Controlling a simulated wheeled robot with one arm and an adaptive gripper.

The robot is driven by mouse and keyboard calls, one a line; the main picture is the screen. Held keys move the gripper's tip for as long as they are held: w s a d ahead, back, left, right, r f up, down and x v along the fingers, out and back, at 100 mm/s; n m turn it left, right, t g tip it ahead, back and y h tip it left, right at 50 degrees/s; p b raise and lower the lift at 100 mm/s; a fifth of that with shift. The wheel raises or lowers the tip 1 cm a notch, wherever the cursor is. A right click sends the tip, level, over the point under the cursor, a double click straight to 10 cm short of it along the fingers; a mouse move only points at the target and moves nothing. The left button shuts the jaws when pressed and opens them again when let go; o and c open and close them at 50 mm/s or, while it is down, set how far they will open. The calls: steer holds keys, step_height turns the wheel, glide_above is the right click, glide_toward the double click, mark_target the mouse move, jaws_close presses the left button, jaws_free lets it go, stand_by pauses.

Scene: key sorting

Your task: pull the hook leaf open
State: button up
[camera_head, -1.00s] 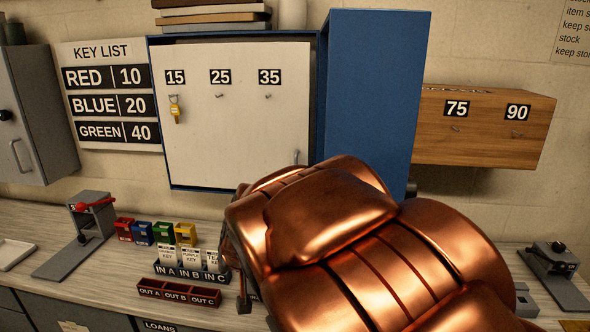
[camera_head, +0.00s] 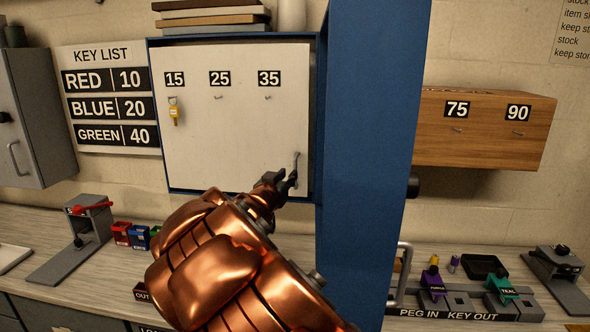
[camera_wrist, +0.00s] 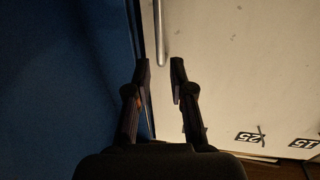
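The hook leaf (camera_head: 235,135) is a white panel inside the blue cabinet, with hooks labelled 15, 25 and 35. It looks closed, flat in the cabinet frame. A yellow-tagged key (camera_head: 174,114) hangs under 15. The leaf's upright metal handle (camera_head: 295,170) is near its lower right edge and shows in the wrist view (camera_wrist: 160,30). My gripper (camera_head: 286,181) is at the handle's lower part. In the wrist view its two fingers (camera_wrist: 160,68) are apart, with the handle's end in line with the gap between the tips. I cannot tell whether they touch it.
The blue cabinet door (camera_head: 370,150) stands open toward me, close on the right of my gripper. A wooden box (camera_head: 480,135) labelled 75 and 90 is on the wall beyond it. The counter below carries a PEG IN / KEY OUT rack (camera_head: 455,312) and a grey red-levered device (camera_head: 85,230).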

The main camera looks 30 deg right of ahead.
mark_target(295, 168)
steer(key=shift+p+x, duration=0.35)
steer(key=shift+x, duration=3.25)
steer(key=shift+f, duration=0.1)
jaws_close()
